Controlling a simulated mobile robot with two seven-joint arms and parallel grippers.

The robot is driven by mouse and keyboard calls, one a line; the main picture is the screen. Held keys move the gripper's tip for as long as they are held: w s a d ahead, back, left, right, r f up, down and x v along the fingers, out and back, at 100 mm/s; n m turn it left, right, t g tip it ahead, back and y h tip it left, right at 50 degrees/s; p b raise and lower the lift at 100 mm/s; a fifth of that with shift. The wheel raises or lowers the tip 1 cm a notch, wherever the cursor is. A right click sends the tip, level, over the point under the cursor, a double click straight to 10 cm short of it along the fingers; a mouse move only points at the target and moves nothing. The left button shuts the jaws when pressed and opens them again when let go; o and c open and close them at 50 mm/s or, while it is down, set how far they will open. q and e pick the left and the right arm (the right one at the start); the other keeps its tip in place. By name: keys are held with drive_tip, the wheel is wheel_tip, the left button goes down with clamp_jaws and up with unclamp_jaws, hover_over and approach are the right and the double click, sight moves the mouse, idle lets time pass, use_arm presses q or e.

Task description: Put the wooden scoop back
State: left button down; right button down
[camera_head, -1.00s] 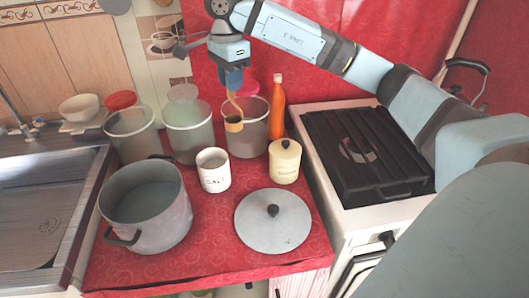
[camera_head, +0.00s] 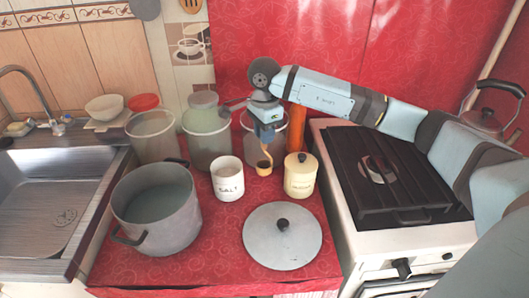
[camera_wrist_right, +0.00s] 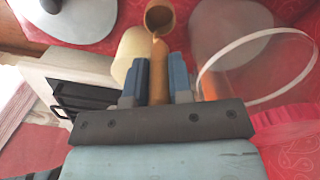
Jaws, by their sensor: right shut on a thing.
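My right gripper (camera_head: 267,138) points down and is shut on the handle of the wooden scoop (camera_head: 264,168). The scoop's small round bowl hangs below the fingers, between the white salt jar (camera_head: 228,180) and the cream lidded jar (camera_head: 299,178), in front of the right clear canister (camera_head: 247,122). In the right wrist view the scoop's handle (camera_wrist_right: 160,72) sits between the two blue fingers (camera_wrist_right: 160,80), and its bowl lies beyond them. Whether the scoop touches anything below I cannot tell. My left gripper is not in view.
Two more clear canisters (camera_head: 152,138) stand at the back left. An orange bottle (camera_head: 296,130) is partly hidden behind my wrist. A grey pot (camera_head: 140,210) and a round lid (camera_head: 283,247) are in front. A stove (camera_head: 385,180) is right, a sink (camera_head: 45,190) left.

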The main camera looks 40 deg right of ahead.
sight(265, 146)
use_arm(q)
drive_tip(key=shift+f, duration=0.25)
use_arm(e)
drive_tip(key=shift+f, duration=2.95)
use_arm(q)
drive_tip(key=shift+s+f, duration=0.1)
use_arm(e)
drive_tip(key=shift+f, duration=0.1)
drive_tip(key=c, duration=1)
unclamp_jaws()
drive_tip(key=shift+b, duration=0.3)
use_arm(q)
drive_tip(key=shift+p, duration=0.6)
use_arm(e)
wheel_tip(265, 146, up, 12)
drive_tip(key=shift+r, duration=0.15)
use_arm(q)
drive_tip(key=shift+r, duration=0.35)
